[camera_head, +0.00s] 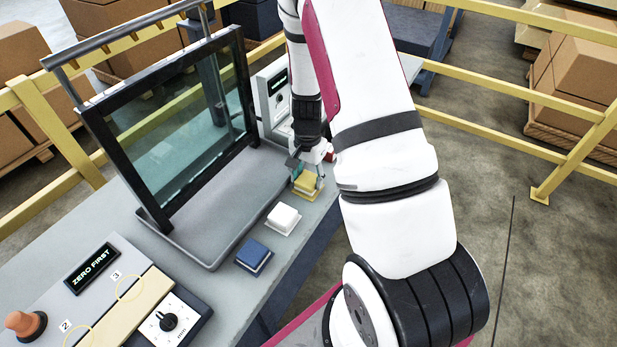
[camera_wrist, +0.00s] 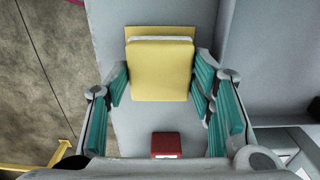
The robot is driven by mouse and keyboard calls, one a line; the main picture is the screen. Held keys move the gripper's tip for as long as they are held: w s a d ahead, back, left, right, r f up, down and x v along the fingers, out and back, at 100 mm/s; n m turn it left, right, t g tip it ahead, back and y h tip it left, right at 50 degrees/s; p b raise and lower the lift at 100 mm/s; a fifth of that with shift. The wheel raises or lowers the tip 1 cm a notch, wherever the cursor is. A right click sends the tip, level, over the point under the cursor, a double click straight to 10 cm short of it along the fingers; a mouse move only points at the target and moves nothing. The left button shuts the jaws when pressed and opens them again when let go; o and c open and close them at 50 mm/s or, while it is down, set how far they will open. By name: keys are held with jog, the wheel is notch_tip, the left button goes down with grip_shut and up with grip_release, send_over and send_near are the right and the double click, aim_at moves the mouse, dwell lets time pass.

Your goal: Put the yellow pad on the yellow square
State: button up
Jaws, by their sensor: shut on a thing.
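The yellow pad (camera_head: 306,182) is at the table's right edge in the head view, under my gripper (camera_head: 308,172). In the wrist view the yellow pad (camera_wrist: 160,75) fills the space between the teal fingers of my gripper (camera_wrist: 160,82), which is shut on it. A white layer shows along the pad's far edge. Beyond that layer a yellow strip (camera_wrist: 160,31) shows; I cannot tell whether it is the yellow square or the pad's own base. The surface under the pad is hidden, and whether the pad rests or hangs slightly above is unclear.
A white pad (camera_head: 283,217) and a blue pad (camera_head: 254,256) lie in a row along the table edge. A red block (camera_wrist: 167,144) is near my gripper. A framed glass screen (camera_head: 180,130) stands to the left, and a grey device (camera_head: 273,95) stands behind.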

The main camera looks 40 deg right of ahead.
jog(key=shift+f, duration=0.35)
jog(key=o, duration=0.9)
jog(key=shift+f, duration=0.15)
